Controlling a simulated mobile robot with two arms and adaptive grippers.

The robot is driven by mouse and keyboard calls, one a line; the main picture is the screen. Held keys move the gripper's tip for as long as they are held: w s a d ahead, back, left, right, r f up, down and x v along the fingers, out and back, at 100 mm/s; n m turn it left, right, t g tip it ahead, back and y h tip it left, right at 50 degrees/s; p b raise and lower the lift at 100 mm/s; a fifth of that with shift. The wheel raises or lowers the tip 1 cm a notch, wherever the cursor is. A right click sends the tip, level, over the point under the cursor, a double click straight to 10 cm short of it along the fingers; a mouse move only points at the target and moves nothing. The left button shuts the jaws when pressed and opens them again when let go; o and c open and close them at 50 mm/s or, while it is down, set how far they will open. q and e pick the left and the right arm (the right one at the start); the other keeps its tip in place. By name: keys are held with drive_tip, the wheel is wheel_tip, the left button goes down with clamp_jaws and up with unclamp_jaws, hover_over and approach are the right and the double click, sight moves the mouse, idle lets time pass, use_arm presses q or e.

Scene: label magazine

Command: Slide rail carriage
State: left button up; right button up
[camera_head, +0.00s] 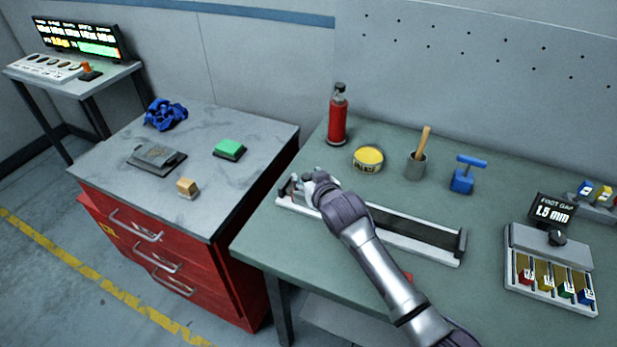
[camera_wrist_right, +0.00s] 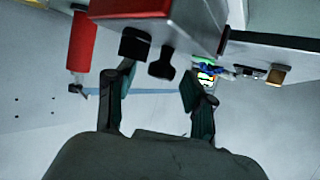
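A long rail (camera_head: 425,250) with pale edges and a dark channel lies on the green-topped bench. My right gripper (camera_head: 308,183) is at the rail's left end, and my right arm crosses over the rail. The carriage cannot be made out clearly; the hand covers much of that end. In the wrist view the two fingers of my right gripper (camera_wrist_right: 157,80) stand apart. A dark knob-like part (camera_wrist_right: 163,62) shows between the fingertips, below a grey block with a red face (camera_wrist_right: 200,18). Contact cannot be told. My left gripper is not in view.
Behind the rail stand a red bottle (camera_head: 338,118), a yellow-topped tin (camera_head: 368,158), a grey cup with a wooden handle (camera_head: 416,166) and a blue T-handled tool (camera_head: 463,178). A red drawer cabinet (camera_head: 215,270) stands left.

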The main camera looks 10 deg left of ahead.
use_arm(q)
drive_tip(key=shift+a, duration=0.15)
use_arm(e)
drive_tip(key=v, duration=1.2)
drive_tip(key=shift+f, duration=0.15)
